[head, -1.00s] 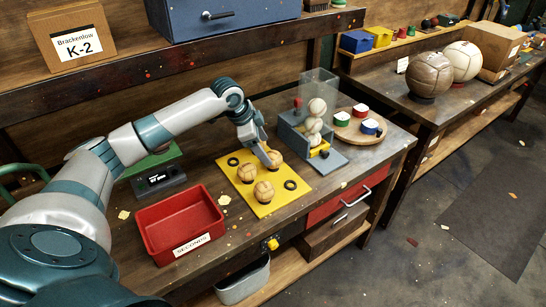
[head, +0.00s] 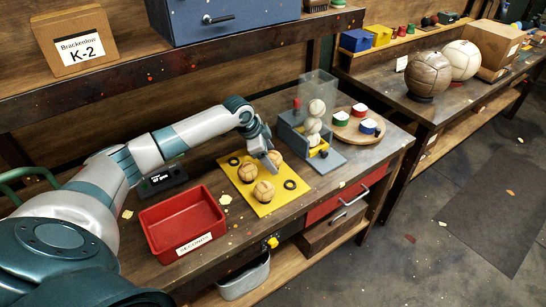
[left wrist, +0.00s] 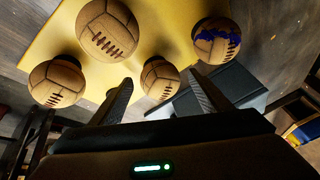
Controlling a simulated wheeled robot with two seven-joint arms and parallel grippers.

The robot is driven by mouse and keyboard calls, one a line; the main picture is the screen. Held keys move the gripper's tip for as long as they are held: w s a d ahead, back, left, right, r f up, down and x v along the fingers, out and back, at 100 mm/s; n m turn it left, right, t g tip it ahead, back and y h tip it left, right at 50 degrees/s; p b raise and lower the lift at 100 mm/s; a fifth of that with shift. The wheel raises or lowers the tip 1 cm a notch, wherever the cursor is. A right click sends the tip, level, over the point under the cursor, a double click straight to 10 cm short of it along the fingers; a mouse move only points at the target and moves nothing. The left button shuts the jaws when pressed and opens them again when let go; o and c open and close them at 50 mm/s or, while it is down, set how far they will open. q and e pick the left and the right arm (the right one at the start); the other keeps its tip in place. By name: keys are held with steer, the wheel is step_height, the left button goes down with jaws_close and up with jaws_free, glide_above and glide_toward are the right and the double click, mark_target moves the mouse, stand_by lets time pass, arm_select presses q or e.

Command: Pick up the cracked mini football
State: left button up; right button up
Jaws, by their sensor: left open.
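Several tan mini footballs stand on a yellow mat (head: 262,207). In the head view one ball is at the left (head: 247,172), one at the front (head: 264,191), and one beside my gripper (head: 275,158). In the left wrist view one ball has a jagged blue mark (left wrist: 216,42); others are a large ball (left wrist: 107,30), a left ball (left wrist: 57,82) and a ball between the finger lines (left wrist: 160,78). I see no sure crack on these. My left gripper (head: 268,157) is open and empty over the mat's back part. My right gripper is out of view.
A red tray marked SECONDS (head: 155,235) stands left of the mat. A grey-blue stand with a clear tube of pale balls (head: 316,110) is close on the right, beside a round wooden board with coloured rolls (head: 342,133). Black rings (head: 290,184) lie on the mat.

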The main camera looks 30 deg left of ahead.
mark_target(273, 152)
arm_select(q)
steer(key=shift+w+f, duration=0.1)
steer(key=shift+f, duration=0.1)
stand_by(0.3)
steer(key=c, duration=1.2)
steer(key=shift+r, duration=0.15)
steer(key=shift+r+b, duration=0.45)
steer(key=shift+r, duration=0.05)
step_height(273, 152, up, 2)
steer(key=shift+r+b, duration=0.1)
steer(key=shift+b, duration=0.45)
steer(key=d+r+b, duration=0.1)
steer(key=d+r, duration=0.1)
steer(key=d, duration=0.2)
steer(key=d+r+b, duration=0.1)
steer(key=d+r, duration=0.2)
steer(key=s+d+r+b, duration=0.1)
steer(key=d+r, duration=0.1)
steer(key=d, duration=0.2)
steer(key=shift+s+d+r, duration=0.1)
steer(key=shift+d+r, duration=0.2)
steer(key=shift+d, duration=0.05)
